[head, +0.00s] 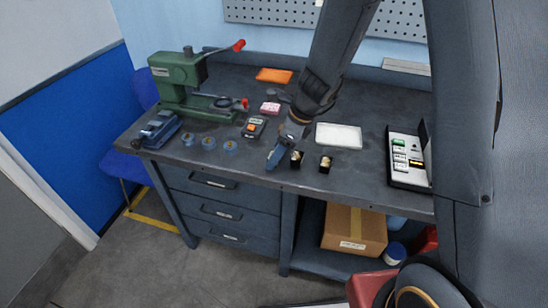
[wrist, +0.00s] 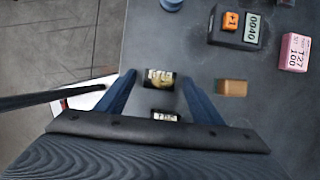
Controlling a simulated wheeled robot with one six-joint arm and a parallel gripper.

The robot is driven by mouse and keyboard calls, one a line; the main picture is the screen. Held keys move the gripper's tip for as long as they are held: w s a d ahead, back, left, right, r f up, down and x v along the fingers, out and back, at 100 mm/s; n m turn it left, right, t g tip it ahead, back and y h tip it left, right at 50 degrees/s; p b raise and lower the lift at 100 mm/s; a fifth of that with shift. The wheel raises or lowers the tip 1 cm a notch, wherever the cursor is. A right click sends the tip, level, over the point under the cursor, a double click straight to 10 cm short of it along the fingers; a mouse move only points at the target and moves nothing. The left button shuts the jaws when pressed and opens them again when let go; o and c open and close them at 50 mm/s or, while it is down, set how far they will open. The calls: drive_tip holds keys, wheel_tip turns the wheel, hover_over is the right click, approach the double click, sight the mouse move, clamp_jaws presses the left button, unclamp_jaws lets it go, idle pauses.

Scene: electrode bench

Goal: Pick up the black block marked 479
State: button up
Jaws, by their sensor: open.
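Two small black blocks stand near the bench's front edge in the head view, a left one (head: 297,163) and a right one (head: 325,168), both with pale gold tops. I cannot read 479 on either. My gripper (head: 277,158) is beside the left block, pointing down. In the wrist view my gripper (wrist: 158,82) is open, with one blue finger on each side of a black block with a gold marked face (wrist: 158,77). A second black block with a white label (wrist: 165,115) shows nearer the palm. Contact with the fingers cannot be told.
A meter (head: 254,127), pink block (head: 270,107) and several blue discs (head: 208,143) lie to the left. A green press (head: 180,80) stands further left. A white tray (head: 339,135) lies behind the blocks. A brown block (wrist: 231,88) is right of the fingers in the wrist view.

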drive_tip(key=shift+a+f, duration=0.1)
drive_tip(key=shift+f, duration=0.1)
drive_tip(key=c, duration=1.4)
drive_tip(key=shift+o, duration=0.2)
drive_tip(key=shift+r, duration=0.1)
